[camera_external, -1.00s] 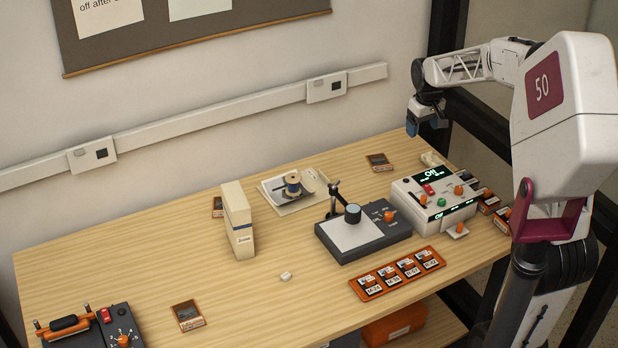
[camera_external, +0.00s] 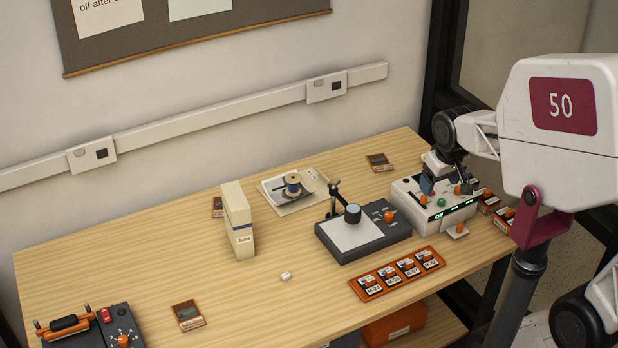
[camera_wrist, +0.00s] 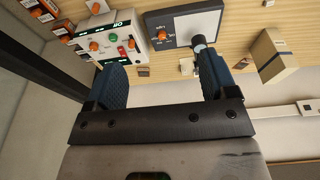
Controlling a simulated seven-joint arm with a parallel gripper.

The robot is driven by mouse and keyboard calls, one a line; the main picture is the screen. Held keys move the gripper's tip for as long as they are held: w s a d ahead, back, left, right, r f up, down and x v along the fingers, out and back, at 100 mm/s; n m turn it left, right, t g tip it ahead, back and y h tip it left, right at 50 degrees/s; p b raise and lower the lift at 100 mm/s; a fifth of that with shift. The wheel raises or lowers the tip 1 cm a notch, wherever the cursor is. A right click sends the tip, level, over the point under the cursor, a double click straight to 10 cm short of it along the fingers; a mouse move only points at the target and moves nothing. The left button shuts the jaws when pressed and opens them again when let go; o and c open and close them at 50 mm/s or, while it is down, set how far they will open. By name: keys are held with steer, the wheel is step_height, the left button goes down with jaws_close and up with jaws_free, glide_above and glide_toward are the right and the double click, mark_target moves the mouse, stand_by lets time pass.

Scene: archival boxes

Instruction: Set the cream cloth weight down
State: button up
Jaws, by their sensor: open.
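My gripper (camera_external: 447,188) is over the white control box (camera_external: 425,215) at the table's right. In the wrist view my gripper (camera_wrist: 163,68) has its two blue fingers wide apart, with nothing held between them. A small cream block (camera_external: 285,276) lies alone on the table's front middle; I cannot tell whether it is the cloth weight. The pale object earlier seen behind the control box is not clearly visible now, as my wrist covers that area.
A dark-edged device (camera_external: 362,236) with a post stands left of the control box. An orange slide rack (camera_external: 372,292) lies in front. A tall cream box (camera_external: 237,220) and a pale tray (camera_external: 270,199) with a spool stand further left. Bare wood (camera_external: 130,260) lies at left.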

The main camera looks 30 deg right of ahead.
steer(key=s+a+f, duration=0.2)
steer(key=s, duration=0.5)
steer(key=shift+s, duration=0.2)
steer(key=shift+a, duration=0.1)
stand_by(0.9)
